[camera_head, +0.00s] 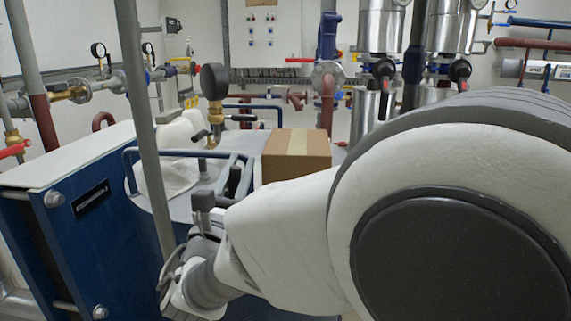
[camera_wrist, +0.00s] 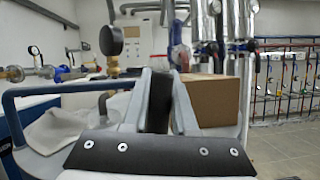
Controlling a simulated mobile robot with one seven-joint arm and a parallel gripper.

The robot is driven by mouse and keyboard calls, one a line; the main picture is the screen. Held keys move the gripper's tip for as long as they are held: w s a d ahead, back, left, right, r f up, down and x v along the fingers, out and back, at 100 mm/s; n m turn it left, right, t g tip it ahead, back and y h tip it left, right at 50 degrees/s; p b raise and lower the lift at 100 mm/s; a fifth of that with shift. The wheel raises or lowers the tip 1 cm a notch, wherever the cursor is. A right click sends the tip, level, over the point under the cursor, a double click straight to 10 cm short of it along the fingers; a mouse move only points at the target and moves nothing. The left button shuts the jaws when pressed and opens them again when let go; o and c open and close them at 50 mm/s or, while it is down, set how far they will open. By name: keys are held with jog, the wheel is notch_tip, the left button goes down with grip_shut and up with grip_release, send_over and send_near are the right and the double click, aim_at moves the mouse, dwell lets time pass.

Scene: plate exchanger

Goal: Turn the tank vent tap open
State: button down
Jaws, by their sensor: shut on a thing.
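My gripper (camera_wrist: 160,88) is at the middle of the wrist view, its two grey fingers on either side of a dark upright piece. This dark piece looks like the handle of the tank vent tap (camera_wrist: 158,108), and the gripper is shut on it. My own arm covers much of the right side there. The tap's body and how far it is turned cannot be made out.
A cardboard box (camera_head: 297,155) stands close beyond my gripper. A brass fitting with a gauge (camera_head: 214,82) and a black lever rises behind the rail. A grey upright pipe (camera_head: 145,120) crosses in front of the tank. A blue plate exchanger (camera_head: 85,215) stands at the left.

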jog(key=shift+a+n+y+p, duration=0.15)
jog(key=shift+a+n+y, duration=0.2)
jog(key=shift+n, duration=0.35)
jog(key=shift+a+n+y+p, duration=0.15)
jog(key=shift+a+n+y, duration=0.1)
jog(key=shift+n+y, duration=0.35)
jog(key=c, duration=0.7)
grip_release()
jog(key=shift+s, duration=0.1)
jog(key=b+v, duration=0.2)
jog(key=v, duration=1.5)
jog(key=shift+f, duration=0.25)
